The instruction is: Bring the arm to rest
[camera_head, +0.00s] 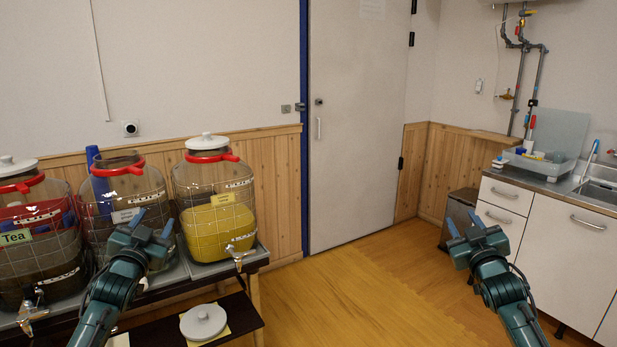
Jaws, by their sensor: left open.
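My left arm comes in from the lower left, and its gripper (153,222) is open and empty. It shows in front of the middle glass jar (112,186), which has a red collar and an open top; I cannot tell the gap between them. My right gripper (463,223) is raised over the floor at the right, in front of the cabinets. Its fingers are apart with nothing between them.
A jar labelled Tea (50,262) and a lidded jar of yellow liquid (222,238) flank the middle jar. A grey lid (203,322) lies on the lower shelf. A sink counter (545,188) stands right. The middle floor (345,295) is clear.

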